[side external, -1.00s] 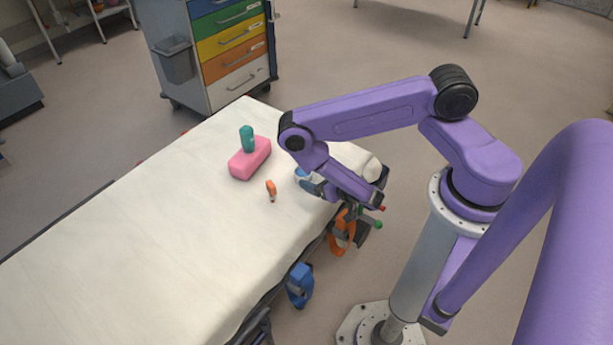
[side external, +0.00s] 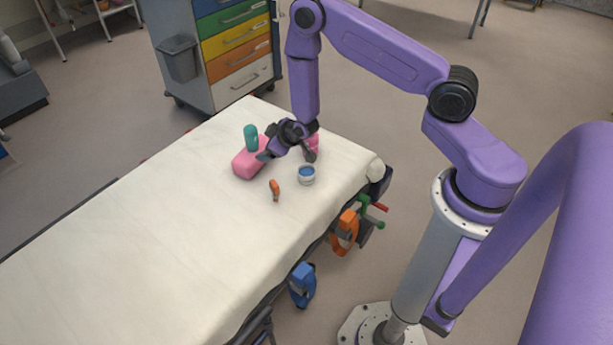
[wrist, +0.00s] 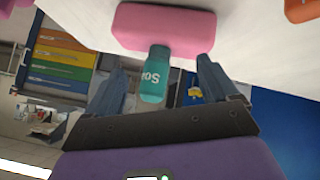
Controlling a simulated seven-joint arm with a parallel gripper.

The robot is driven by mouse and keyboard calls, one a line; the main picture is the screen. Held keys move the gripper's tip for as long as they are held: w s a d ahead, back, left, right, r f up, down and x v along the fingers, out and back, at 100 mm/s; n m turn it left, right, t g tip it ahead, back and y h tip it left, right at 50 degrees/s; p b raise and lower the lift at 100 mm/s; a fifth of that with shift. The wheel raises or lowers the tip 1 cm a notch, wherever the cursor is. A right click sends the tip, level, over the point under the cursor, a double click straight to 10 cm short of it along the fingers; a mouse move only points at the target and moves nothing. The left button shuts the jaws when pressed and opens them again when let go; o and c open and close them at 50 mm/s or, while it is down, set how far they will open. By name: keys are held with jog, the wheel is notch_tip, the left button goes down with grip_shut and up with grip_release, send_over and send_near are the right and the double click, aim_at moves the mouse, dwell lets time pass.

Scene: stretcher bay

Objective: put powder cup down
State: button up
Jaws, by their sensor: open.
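The powder cup (side external: 306,179), a small white cup with blue inside, stands upright on the white stretcher sheet (side external: 150,225) in the side view. My gripper (side external: 287,151) is open, up and to the left of the cup in the picture and apart from it. In the wrist view my open gripper (wrist: 160,63) has its fingers on either side of a teal bottle (wrist: 154,80) in the picture. I cannot tell how far off the bottle is. The cup cannot be made out in the wrist view.
The teal bottle (side external: 251,137) stands at a pink block (side external: 246,164) on the sheet. A small orange item (side external: 274,188) lies left of the cup. Another pink thing (side external: 313,143) is partly hidden behind my gripper. The near-left sheet is clear.

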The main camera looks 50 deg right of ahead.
jog(key=s+d+r+n+g, duration=0.2)
jog(key=s+r+n+g, duration=0.8)
jog(key=n, duration=0.6)
jog(key=t+h, duration=0.1)
send_near(306, 171)
jog(key=s+f, duration=0.1)
jog(key=s+a+f, duration=0.1)
jog(key=shift+f, duration=0.3)
jog(key=shift+w+d+f, duration=0.1)
jog(key=shift+d+f, duration=0.05)
jog(key=shift+f, duration=0.7)
jog(key=shift+w+d+f, duration=0.1)
jog(key=shift+f, duration=0.75)
jog(key=shift+w+d+f, duration=0.1)
jog(key=shift+d+f, duration=0.05)
jog(key=shift+f, duration=0.7)
jog(key=c, duration=1.2)
jog(key=shift+o, duration=0.2)
jog(key=shift+r, duration=0.1)
